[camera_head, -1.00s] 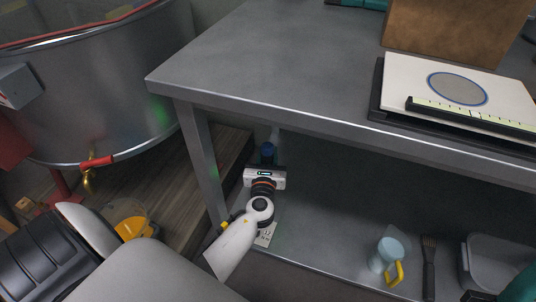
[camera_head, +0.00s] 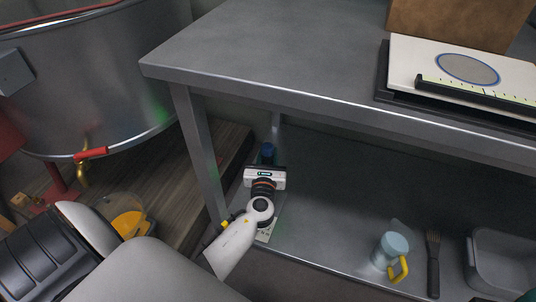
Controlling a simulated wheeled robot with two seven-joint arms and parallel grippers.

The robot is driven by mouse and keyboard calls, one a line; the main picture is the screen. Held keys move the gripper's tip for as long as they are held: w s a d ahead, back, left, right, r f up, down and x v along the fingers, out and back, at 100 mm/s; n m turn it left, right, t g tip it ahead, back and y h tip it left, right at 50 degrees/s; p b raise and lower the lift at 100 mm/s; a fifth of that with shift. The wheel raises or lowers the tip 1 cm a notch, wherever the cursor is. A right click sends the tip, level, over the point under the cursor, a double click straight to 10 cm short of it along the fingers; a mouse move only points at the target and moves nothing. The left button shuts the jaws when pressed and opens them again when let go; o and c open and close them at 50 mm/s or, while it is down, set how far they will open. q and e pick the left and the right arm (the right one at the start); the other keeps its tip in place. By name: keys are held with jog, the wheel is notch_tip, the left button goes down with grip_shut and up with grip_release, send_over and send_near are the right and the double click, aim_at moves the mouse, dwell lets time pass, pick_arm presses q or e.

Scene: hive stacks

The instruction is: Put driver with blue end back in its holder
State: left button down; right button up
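My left arm reaches from the lower left onto the lower shelf of the metal table. Its gripper (camera_head: 266,164) is beside the left table leg and points away from me, so its fingers are mostly hidden behind the white gripper body. A small dark blue thing (camera_head: 267,151) shows just past the gripper body; it may be the blue end of the driver, but it is too small to tell. I cannot tell whether the fingers hold it. No holder can be clearly made out. My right gripper is not in view.
The metal table top (camera_head: 260,50) overhangs the lower shelf (camera_head: 325,215). On the shelf are a light blue cup with a yellow handle (camera_head: 391,250), a brush (camera_head: 433,262) and a grey bin (camera_head: 500,262). A large steel drum (camera_head: 90,85) stands at left.

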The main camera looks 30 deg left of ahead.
pick_arm(q)
jog(key=shift+f, duration=0.3)
jog(key=c, duration=1)
grip_release()
jog(key=shift+c, duration=0.2)
jog(key=shift+o, duration=0.4)
jog(key=shift+f, duration=0.1)
jog(key=shift+s, duration=0.1)
